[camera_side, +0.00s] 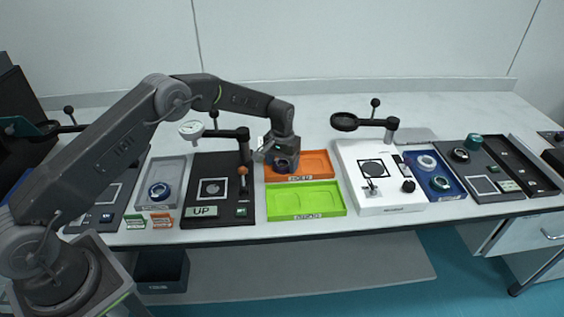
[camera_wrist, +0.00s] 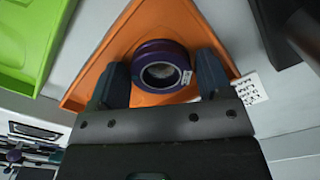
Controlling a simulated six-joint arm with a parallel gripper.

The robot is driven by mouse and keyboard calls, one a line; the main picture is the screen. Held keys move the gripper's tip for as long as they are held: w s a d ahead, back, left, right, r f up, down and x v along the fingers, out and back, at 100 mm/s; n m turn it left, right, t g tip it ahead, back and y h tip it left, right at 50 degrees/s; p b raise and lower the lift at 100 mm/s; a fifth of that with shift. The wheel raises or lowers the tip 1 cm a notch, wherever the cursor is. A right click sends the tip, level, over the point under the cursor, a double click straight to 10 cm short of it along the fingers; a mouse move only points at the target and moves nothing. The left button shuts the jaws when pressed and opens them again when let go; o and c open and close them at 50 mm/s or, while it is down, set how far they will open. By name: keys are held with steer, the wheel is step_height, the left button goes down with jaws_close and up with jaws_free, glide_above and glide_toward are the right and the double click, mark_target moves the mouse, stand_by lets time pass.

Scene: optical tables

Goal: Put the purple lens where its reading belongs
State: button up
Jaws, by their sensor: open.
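The purple lens (camera_wrist: 163,70) is a dark ring with a clear centre and a small white tag. It lies in the orange tray (camera_wrist: 150,24) in the wrist view. My gripper (camera_wrist: 164,77) is open, with one finger on each side of the lens; I cannot tell whether they touch it. In the side view my gripper (camera_side: 281,160) is low over the orange tray (camera_side: 316,163), and the lens (camera_side: 283,166) shows partly below it. The green tray (camera_side: 306,201) lies in front of the orange one. Both trays have front labels too small to read surely.
A black gauge station (camera_side: 227,214) with an "UP" display stands left of the trays. A white station (camera_side: 386,201) and a blue tray (camera_side: 445,192) with lenses stand to the right. The green tray is empty.

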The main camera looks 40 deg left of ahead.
step_height(320, 180, up, 12)
steer(key=shift+r, duration=0.2)
step_height(320, 180, up, 12)
steer(key=t, duration=0.2)
glide_above(282, 164)
steer(key=s, duration=0.7)
steer(key=s+d+r+m, duration=0.1)
steer(key=s+d+r, duration=0.1)
steer(key=s+r, duration=0.65)
steer(key=s+f+t, duration=0.1)
steer(key=s+f, duration=0.1)
steer(key=s, duration=0.9)
steer(key=s+f+m+t, duration=0.1)
steer(key=s+f+t, duration=0.1)
steer(key=s, duration=1)
steer(key=shift+d+t, duration=0.15)
steer(key=shift+t, duration=0.15)
